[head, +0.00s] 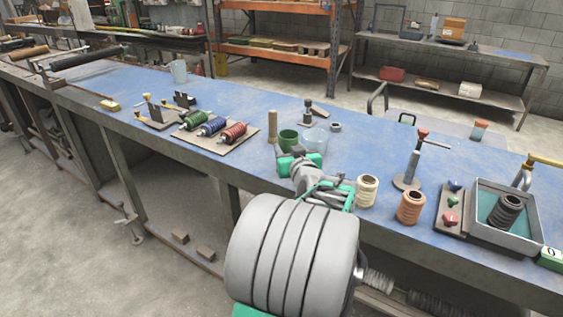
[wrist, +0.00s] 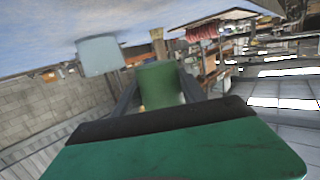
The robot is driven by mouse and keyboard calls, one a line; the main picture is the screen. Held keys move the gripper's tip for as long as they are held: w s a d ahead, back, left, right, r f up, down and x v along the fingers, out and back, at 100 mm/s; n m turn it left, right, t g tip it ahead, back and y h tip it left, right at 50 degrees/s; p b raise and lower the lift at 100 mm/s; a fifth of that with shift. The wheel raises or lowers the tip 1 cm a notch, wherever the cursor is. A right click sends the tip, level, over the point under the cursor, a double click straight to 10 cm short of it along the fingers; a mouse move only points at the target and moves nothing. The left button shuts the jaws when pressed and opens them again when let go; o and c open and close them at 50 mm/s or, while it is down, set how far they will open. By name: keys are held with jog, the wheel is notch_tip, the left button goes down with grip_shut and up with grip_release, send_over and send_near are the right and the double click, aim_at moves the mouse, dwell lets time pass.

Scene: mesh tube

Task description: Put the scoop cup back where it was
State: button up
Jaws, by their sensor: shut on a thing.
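A green cup (head: 289,140) is at my gripper (head: 291,153), over the blue workbench near its front edge. In the wrist view the green cup (wrist: 160,84) sits between the two dark fingers of my gripper (wrist: 157,80), which is shut on it. It looks like the scoop cup. I cannot tell whether its base touches the bench. A pale translucent cup (head: 315,139) stands just right of it; it also shows in the wrist view (wrist: 100,54).
A wooden cylinder (head: 272,126) stands close left of the green cup. Cream (head: 367,191) and copper (head: 410,207) spools stand to the right, near the bench's front edge. A board (head: 212,137) with green, blue and red coils lies left. A grey tray (head: 487,237) is far right.

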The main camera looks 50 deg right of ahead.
jog(key=w+f, duration=0.1)
jog(key=f, duration=0.1)
jog(key=w+f, duration=0.1)
jog(key=f, duration=0.1)
jog(key=w+f, duration=0.1)
jog(key=f, duration=0.1)
jog(key=shift+d, duration=0.3)
jog(key=shift+f, duration=0.45)
jog(key=o, duration=1.5)
